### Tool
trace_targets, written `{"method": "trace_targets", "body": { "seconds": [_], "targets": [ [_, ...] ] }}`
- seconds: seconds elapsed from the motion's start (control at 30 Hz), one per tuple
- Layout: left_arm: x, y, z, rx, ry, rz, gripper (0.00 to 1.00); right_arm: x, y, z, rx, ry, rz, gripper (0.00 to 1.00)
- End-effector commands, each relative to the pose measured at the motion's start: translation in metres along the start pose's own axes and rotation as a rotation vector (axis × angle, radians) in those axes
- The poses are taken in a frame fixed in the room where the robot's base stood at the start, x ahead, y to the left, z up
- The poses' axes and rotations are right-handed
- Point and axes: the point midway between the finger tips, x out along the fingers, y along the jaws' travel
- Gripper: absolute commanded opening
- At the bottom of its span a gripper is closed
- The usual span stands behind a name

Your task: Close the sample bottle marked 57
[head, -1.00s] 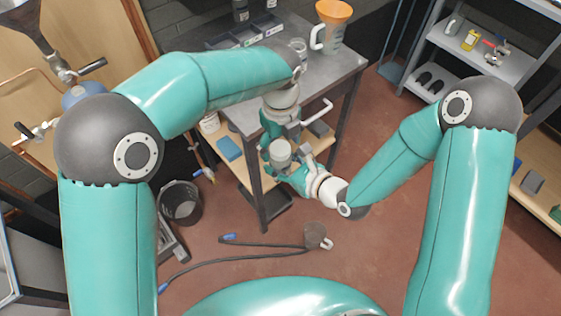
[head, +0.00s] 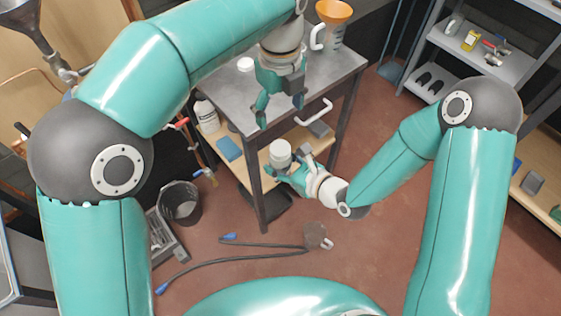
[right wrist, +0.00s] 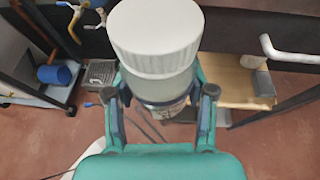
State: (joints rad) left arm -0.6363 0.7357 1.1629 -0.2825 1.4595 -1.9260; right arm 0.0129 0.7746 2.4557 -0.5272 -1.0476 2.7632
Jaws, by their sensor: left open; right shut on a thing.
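My right gripper (right wrist: 160,97) is shut on a sample bottle (right wrist: 158,86) with a wide white ribbed cap (right wrist: 156,36) on its mouth. In the head view the bottle (head: 281,157) is held upright in front of the table, with the right gripper (head: 287,171) around its body. Its number cannot be read; the label is mostly hidden below the fingers. My left gripper (head: 280,106) is open and empty, pointing down at the table's front edge, above and apart from the bottle.
A small white round thing (head: 245,64) lies on the metal table (head: 232,98). An orange-topped jug (head: 332,27) stands at the table's back right. A pale handle bar (head: 314,112) sticks out in front. A black bucket (head: 181,203) and a hose (head: 230,264) are on the floor.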

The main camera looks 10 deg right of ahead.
Motion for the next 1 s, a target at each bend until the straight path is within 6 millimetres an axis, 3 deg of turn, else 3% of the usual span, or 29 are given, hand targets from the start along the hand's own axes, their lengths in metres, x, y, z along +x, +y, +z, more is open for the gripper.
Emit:
{"method": "trace_targets", "body": {
  "seconds": [0.37, 0.53, 0.67, 0.8, 0.9, 1.0],
  "targets": [
    [0.003, 0.002, 0.004, -0.008, -0.004, -0.001, 0.78, 0.0, 0.0, 0.0, 0.0, -0.001, 0.0, 0.0],
    [0.028, 0.018, 0.038, -0.071, -0.048, -0.006, 0.78, 0.0, 0.0, 0.0, 0.0, -0.001, 0.0, 0.0],
    [0.068, 0.049, 0.087, -0.154, -0.116, -0.022, 0.78, 0.0, 0.0, 0.0, 0.0, -0.001, 0.0, 0.0],
    [0.125, 0.102, 0.136, -0.238, -0.188, -0.059, 0.78, 0.0, 0.0, 0.0, 0.0, -0.001, 0.0, 0.0],
    [0.171, 0.137, 0.146, -0.329, -0.183, -0.111, 0.78, 0.0, 0.0, 0.0, 0.0, -0.001, 0.0, 0.0],
    [0.222, 0.159, 0.126, -0.528, -0.092, -0.178, 0.78, 0.0, 0.0, 0.0, 0.0, -0.001, 0.0, 0.0]
  ]
}}
